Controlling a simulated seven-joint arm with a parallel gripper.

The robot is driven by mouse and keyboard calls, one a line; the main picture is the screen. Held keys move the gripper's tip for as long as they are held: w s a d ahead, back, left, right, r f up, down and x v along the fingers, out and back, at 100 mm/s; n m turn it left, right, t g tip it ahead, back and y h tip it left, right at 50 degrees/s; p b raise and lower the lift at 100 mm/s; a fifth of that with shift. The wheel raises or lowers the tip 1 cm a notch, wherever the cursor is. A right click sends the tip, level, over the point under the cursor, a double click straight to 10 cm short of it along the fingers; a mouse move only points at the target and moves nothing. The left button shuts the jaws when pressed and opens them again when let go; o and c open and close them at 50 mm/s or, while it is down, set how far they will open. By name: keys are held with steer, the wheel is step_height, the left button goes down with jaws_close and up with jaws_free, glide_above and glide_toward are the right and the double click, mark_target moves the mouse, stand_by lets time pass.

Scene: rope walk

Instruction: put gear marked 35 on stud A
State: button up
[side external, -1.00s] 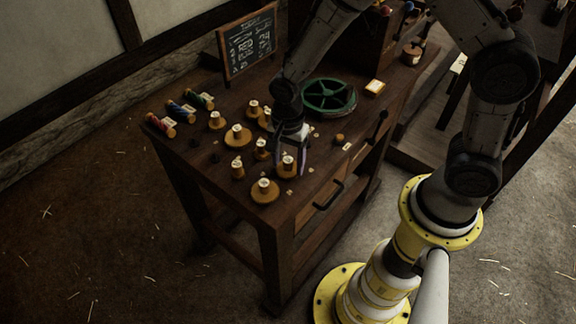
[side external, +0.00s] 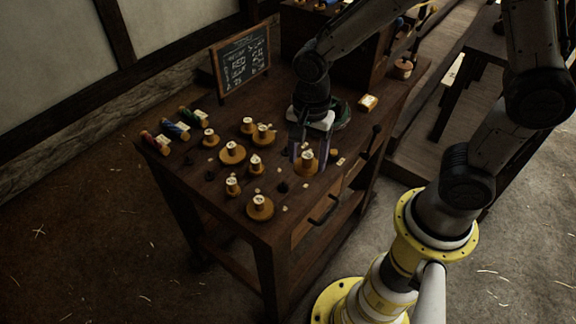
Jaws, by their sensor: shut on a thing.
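My gripper (side external: 308,158) is over the right part of the bench, pointing down. It is shut on a yellow-brown gear (side external: 308,168) with a pale marked top. The mark is too small to read, so I cannot tell whether this is gear 35. Several similar gears with pale tops stand to the left, among them a front one (side external: 260,208) and a wide one (side external: 232,154). A dark stud (side external: 282,187) stands bare left of the held gear. Small pale tags lie near the studs, but their letters are unreadable, so I cannot pick out stud A.
The wooden bench (side external: 222,215) has a chalkboard (side external: 242,60) at the back. Coloured spools, including a blue one (side external: 177,130), lie at the left edge. A green reel (side external: 342,112) is partly hidden behind my gripper. A pale-topped block (side external: 368,103) sits at the right.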

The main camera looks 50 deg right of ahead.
steer(key=s+d+r, duration=0.2)
steer(key=s+r, duration=0.5)
steer(key=s, duration=0.1)
steer(key=shift+r, duration=0.2)
stand_by(0.5)
stand_by(0.5)
